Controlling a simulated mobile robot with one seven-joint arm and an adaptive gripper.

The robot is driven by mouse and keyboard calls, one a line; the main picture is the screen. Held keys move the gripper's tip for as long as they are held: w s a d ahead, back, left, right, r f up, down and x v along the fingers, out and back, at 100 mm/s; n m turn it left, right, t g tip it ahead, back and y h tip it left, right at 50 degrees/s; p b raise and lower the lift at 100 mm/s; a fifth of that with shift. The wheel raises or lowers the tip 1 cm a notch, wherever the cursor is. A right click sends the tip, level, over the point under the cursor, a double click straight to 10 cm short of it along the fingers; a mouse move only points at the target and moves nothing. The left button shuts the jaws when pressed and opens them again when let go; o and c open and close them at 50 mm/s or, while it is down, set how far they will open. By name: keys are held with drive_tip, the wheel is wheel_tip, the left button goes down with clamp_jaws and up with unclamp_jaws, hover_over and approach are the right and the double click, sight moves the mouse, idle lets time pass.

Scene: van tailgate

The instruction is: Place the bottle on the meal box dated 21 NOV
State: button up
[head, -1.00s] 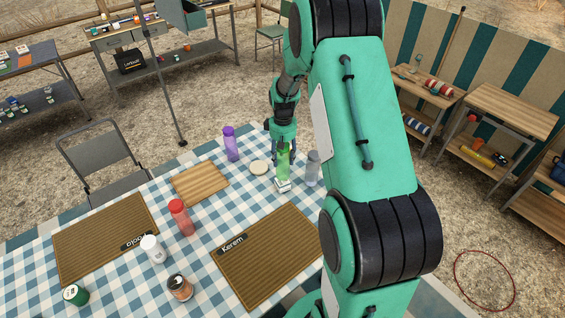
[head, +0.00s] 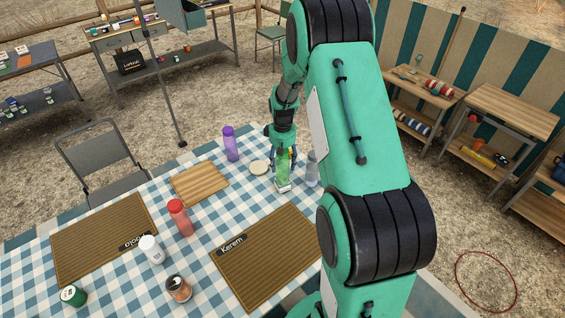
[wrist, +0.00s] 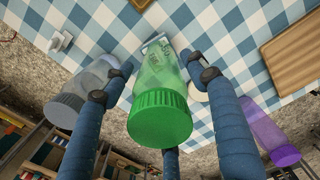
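The green bottle (head: 283,166) is upright under my gripper (head: 282,172). In the wrist view its green cap (wrist: 160,118) is nearest the camera and its clear body narrows away to the top.
A clear grey bottle (head: 312,170) stands close on the right, and a purple bottle (head: 231,144) on the left.

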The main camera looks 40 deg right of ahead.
drive_tip(key=shift+r, duration=0.2)
wheel_tip(320, 180, up, 12)
drive_tip(key=p, duration=0.2)
drive_tip(key=shift+p, duration=0.3)
idle(0.4)
idle(0.5)
drive_tip(key=shift+a+r, duration=0.1)
drive_tip(key=shift+r, duration=0.05)
drive_tip(key=s+a+r+t, duration=0.1)
drive_tip(key=s+a+r, duration=0.4)
drive_tip(key=a+r, duration=0.45)
drive_tip(key=s+a+r+t, duration=0.2)
drive_tip(key=s+a+r, duration=0.2)
drive_tip(key=a+r, duration=0.55)
drive_tip(key=s+a+r+t, duration=0.1)
drive_tip(key=s+a+r, duration=0.1)
drive_tip(key=s+a, duration=0.2)
drive_tip(key=s+a+r, duration=0.3)
drive_tip(key=s+a, duration=0.1)
drive_tip(key=s, duration=0.6)
drive_tip(key=s+a+r+t, duration=0.1)
drive_tip(key=s+a+r, duration=0.2)
drive_tip(key=s, duration=0.4)
drive_tip(key=shift+a+t, duration=0.3)
drive_tip(key=shift+a, duration=0.1)
